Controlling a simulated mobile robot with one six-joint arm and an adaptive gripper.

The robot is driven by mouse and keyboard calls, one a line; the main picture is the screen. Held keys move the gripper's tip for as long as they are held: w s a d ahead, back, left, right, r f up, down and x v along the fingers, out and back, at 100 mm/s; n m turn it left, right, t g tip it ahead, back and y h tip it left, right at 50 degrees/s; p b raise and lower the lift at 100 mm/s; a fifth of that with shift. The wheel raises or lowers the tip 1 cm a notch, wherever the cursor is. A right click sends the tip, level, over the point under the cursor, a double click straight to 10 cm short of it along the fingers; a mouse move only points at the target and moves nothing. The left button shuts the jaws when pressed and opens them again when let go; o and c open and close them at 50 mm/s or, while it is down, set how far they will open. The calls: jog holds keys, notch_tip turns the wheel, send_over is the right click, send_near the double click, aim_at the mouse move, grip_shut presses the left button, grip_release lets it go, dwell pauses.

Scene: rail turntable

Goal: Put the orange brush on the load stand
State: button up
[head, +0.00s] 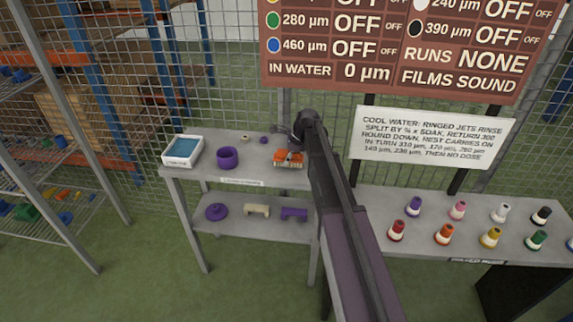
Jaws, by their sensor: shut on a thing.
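The orange brush (289,156) has an orange top and a pale lower part. It is at the right end of the upper shelf of a grey rack (255,176), on or just above the surface; I cannot tell which. My gripper (289,143) is directly over the brush and shut on it. My dark arm comes up from the bottom of the head view and hides part of the shelf's right end. I cannot pick out the load stand for certain; the label on the rack's front edge is too small to read.
The upper shelf also holds a white tray of blue water (183,151), a purple cup (228,158) and small rings. Purple and cream pieces (257,210) lie below. Several coloured bottles (444,235) stand on a right table. Mesh fence and signs (432,137) are behind.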

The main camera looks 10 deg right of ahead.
jog(key=shift+f, duration=0.55)
jog(key=shift+f+b, duration=0.15)
jog(key=shift+b, duration=0.25)
jog(key=o, duration=1)
jog(key=shift+r, duration=0.2)
jog(key=p+v, duration=0.5)
jog(key=shift+r, duration=0.1)
jog(key=shift+p+v, duration=1.15)
jog(key=shift+d, duration=0.1)
